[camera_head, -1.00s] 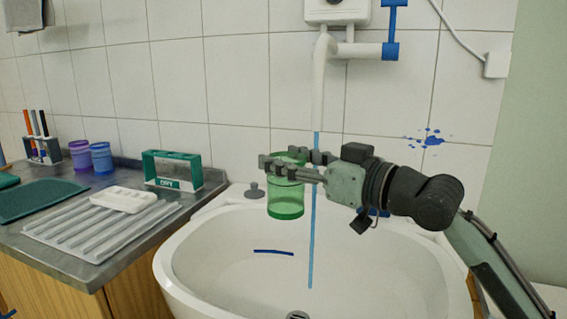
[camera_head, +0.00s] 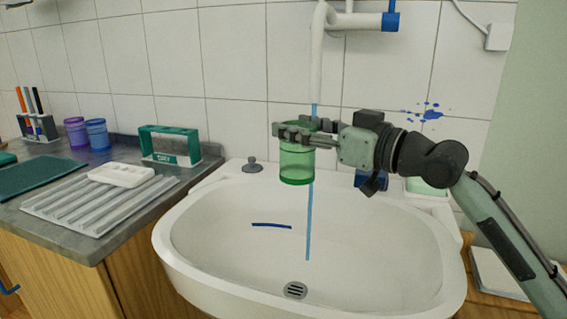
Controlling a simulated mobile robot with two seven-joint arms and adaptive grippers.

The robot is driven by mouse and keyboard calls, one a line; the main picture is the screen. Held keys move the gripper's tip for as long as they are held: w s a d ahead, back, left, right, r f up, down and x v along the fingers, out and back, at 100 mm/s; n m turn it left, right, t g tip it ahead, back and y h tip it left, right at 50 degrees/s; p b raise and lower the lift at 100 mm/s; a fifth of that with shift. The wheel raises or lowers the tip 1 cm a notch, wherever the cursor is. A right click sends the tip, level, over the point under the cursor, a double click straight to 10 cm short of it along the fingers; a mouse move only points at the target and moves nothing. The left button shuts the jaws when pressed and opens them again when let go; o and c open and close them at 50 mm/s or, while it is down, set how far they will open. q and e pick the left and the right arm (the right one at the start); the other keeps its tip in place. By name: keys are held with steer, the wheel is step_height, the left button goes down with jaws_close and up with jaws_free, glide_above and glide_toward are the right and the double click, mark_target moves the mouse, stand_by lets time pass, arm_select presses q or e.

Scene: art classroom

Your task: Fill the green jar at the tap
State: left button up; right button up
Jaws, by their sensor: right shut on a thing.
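The green jar (camera_head: 296,168) is see-through and upright, held above the sink basin. My right gripper (camera_head: 290,132) is shut around its upper part and hides some of the rim. The white tap spout (camera_head: 317,70) hangs above and slightly right of the jar. A thin blue water stream (camera_head: 309,222) falls from it, passes behind my gripper, and shows again below the jar's right edge, running down into the basin. I cannot tell whether any water enters the jar; no clear water level shows. My left gripper is not in view.
The white sink (camera_head: 200,262) has a drain (camera_head: 295,290) and a dark blue mark inside. A grey plug (camera_head: 252,165) sits on its back rim. Left, the counter holds a ribbed drainer (camera_head: 60,222), purple and blue cups (camera_head: 97,135), and a green rack (camera_head: 170,146).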

steer(key=shift+w+d+b, duration=0.35)
steer(key=shift+w+d, duration=1.05)
steer(key=shift+d, duration=0.05)
stand_by(6.5)
